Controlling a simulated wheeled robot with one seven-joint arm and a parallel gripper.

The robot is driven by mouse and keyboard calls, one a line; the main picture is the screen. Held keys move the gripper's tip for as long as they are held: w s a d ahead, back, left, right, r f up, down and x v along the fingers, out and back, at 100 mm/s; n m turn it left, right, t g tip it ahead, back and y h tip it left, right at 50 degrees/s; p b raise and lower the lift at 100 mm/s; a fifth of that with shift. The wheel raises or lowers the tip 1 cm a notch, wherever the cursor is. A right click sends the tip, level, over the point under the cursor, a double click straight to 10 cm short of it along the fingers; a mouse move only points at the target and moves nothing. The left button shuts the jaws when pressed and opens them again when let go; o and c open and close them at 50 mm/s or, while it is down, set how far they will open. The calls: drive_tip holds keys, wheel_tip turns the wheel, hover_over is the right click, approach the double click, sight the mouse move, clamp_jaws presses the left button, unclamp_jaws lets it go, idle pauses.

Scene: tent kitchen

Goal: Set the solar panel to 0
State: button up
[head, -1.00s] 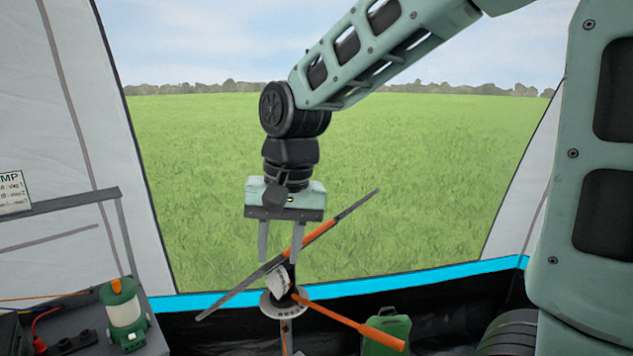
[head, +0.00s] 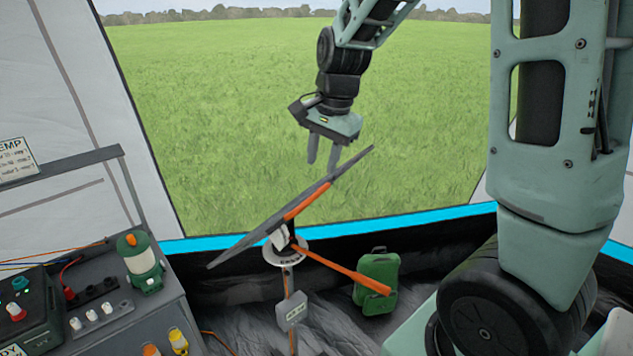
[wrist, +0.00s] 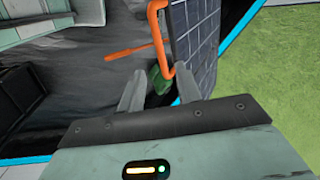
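The solar panel (head: 240,243) is tilted on its stand, its right end high and its left end low. An orange bar runs along its frame, and an orange handle (head: 345,271) sticks out to the lower right. A pale round dial plate (head: 287,253) sits below the panel; its marks are too small to read. My gripper (head: 322,168) is open and empty, above the panel's raised right half. In the wrist view the panel's dark cell face (wrist: 196,45) lies just past the fingers (wrist: 158,85), with the orange handle (wrist: 135,51) beyond.
A grey bench with a green lantern (head: 143,265), switches and a dark control box (head: 25,315) stands at the left. A green jerrycan (head: 377,281) stands on the floor behind the handle. Open grass lies beyond the tent opening.

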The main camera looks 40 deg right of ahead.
sight(315, 194)
drive_tip(key=f, duration=0.2)
drive_tip(key=w+f, duration=0.1)
drive_tip(key=f, duration=0.2)
drive_tip(key=f+p, duration=0.1)
drive_tip(key=f, duration=0.2)
drive_tip(key=shift+w+a, duration=0.2)
clamp_jaws()
